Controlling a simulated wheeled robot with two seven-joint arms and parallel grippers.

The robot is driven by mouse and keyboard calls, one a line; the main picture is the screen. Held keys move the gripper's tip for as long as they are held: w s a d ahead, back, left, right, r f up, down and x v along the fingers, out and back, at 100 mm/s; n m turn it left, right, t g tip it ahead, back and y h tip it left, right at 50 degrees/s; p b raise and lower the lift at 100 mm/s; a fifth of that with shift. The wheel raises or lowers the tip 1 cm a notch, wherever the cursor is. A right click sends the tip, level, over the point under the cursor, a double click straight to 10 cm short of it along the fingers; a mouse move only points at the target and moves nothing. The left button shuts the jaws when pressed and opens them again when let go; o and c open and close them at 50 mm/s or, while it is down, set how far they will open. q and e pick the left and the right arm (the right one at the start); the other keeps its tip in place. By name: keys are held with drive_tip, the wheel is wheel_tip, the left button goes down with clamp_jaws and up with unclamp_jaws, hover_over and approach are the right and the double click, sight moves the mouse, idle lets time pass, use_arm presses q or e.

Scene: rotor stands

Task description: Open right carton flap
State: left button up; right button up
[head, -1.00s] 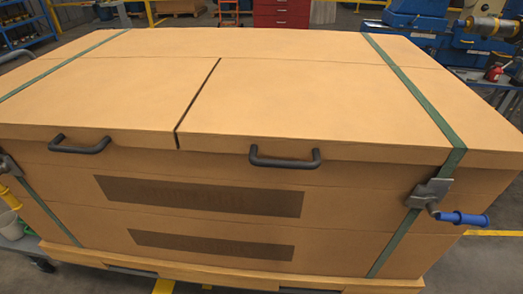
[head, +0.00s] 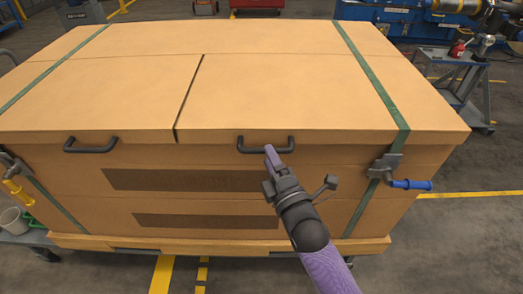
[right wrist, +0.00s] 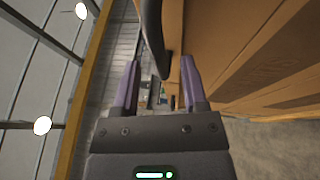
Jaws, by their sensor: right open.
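The large cardboard carton (head: 300,185) has a right flap (head: 290,98) that lies flat and closed. A dark slit separates it from the left flap (head: 110,95). The right flap's black handle (head: 250,149) is on the front edge. My right gripper (head: 271,157) is at the handle's right half, fingers pointing up toward it. In the right wrist view the gripper (right wrist: 160,78) is open, and the black handle (right wrist: 154,42) lines up with the gap between the fingertips. I cannot tell whether they touch. My left gripper is not in view.
Green straps (head: 375,78) run over both sides of the carton, with a blue-handled ratchet (head: 410,184) at right and a yellow-handled one (head: 17,191) at left. A cart (head: 468,85) stands at the back right. Floor in front right is clear.

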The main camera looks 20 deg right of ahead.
drive_tip(key=shift+x, duration=1.5)
clamp_jaws()
